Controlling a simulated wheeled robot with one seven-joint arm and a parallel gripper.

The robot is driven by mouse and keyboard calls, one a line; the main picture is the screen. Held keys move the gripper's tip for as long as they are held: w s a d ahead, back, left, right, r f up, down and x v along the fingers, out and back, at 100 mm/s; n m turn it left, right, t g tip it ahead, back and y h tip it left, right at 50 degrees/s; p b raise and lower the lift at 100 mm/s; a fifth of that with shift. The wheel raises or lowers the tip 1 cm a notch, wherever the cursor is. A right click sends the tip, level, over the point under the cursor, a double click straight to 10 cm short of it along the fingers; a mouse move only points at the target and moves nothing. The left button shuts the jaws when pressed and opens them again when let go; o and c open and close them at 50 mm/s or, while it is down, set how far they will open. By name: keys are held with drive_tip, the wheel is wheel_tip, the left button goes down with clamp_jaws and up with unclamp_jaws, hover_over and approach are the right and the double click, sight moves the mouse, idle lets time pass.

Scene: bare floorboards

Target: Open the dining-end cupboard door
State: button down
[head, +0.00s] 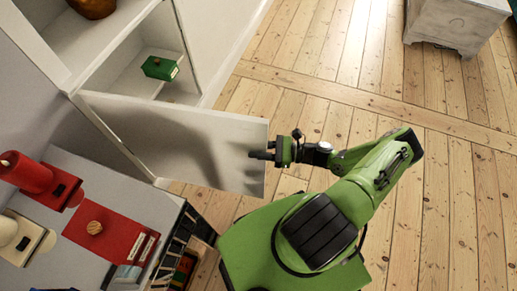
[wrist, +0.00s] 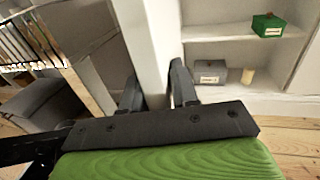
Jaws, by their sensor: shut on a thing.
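The white cupboard door (head: 190,135) stands well open in the head view, swung out from the cupboard (head: 110,65) with its hinged side at the left. My gripper (head: 257,155) is at the door's free edge, on the right. In the wrist view my gripper (wrist: 156,85) has one finger on each side of the white door (wrist: 152,45) and is shut on it. The exact contact of the fingertips is partly hidden. The shelves inside are exposed, with a green box (head: 160,68) that also shows in the wrist view (wrist: 268,25).
A grey box (wrist: 205,74) and a small cream object (wrist: 248,76) sit on a lower shelf. A pale cabinet (head: 455,22) stands at the top right. Floorboards between are clear.

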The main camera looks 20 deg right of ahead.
drive_tip(key=c, duration=1)
unclamp_jaws()
drive_tip(key=shift+a, duration=0.2)
drive_tip(key=shift+c, duration=0.2)
drive_tip(key=shift+d, duration=0.1)
drive_tip(key=shift+s+d, duration=0.15)
drive_tip(key=shift+d, duration=0.15)
drive_tip(key=v, duration=1.5)
drive_tip(key=shift+d, duration=0.1)
